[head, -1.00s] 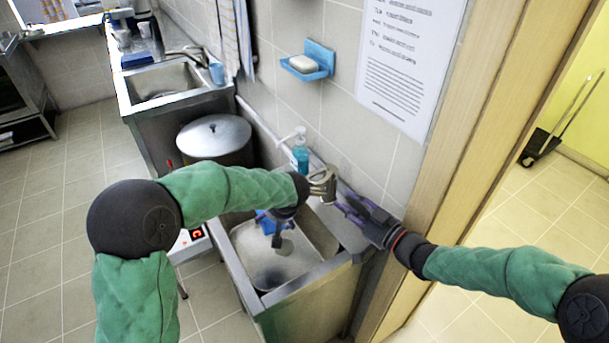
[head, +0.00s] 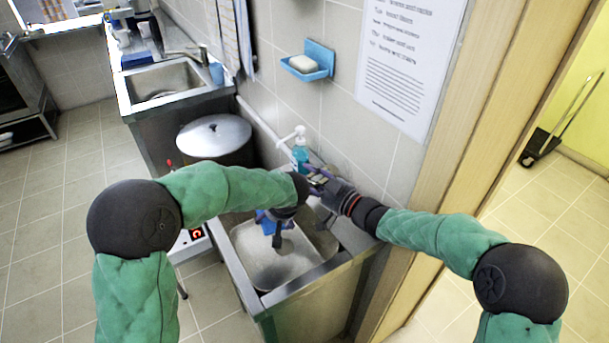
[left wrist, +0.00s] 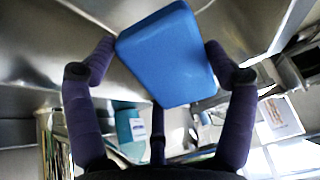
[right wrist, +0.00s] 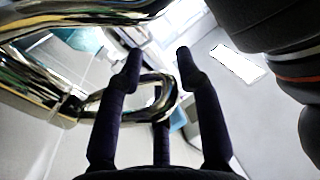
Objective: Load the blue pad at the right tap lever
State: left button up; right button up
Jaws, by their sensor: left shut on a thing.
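The blue pad (left wrist: 168,55) sits between the fingers of my left gripper (head: 274,232), which is shut on it. In the head view the pad (head: 266,222) hangs over the sink basin, partly hidden by the gripper. My right gripper (head: 318,177) is at the tap, close to my left wrist. In the right wrist view, the tap's chrome loop-shaped lever (right wrist: 92,104) reaches across the fingers of the right gripper (right wrist: 159,60). Those fingers are apart; I cannot tell whether they touch the lever. In the head view the tap is mostly hidden behind my arms.
The steel sink (head: 262,283) stands against the tiled wall beside the wooden door frame (head: 455,160). A soap dispenser (head: 300,153) stands just behind the grippers. A large lidded pot (head: 213,135) is at the back left. A blue soap dish (head: 320,58) is on the wall.

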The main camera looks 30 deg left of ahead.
jog(key=shift+w+a, duration=0.15)
jog(key=shift+a, duration=0.45)
grip_shut()
jog(key=shift+w+r, duration=0.25)
jog(key=shift+r, duration=0.25)
jog(key=shift+c, duration=0.6)
grip_release()
jog(key=shift+d, duration=0.1)
jog(key=shift+o, duration=0.6)
jog(key=shift+w+f, duration=0.1)
jog(key=shift+w, duration=0.05)
